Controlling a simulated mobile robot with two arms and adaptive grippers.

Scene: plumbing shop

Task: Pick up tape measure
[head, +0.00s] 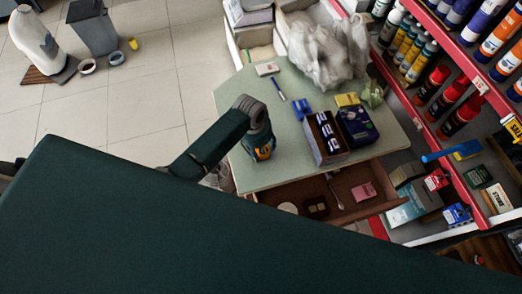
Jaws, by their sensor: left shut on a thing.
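My left arm reaches over the pale green tabletop (240,178), and my left gripper (262,143) points down near its left-middle part. The gripper is shut on a small dark and orange-yellow thing, which looks like the tape measure (265,154). The arm and wrist hide much of it, and I cannot tell whether it touches the tabletop. My right gripper is not in view.
A box of dark items (331,155), a dark blue box (357,126), a blue object (301,107) and a plastic bag (322,52) are on the table. An open drawer (366,169) juts out in front. Red-edged shelves (455,65) stand at right.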

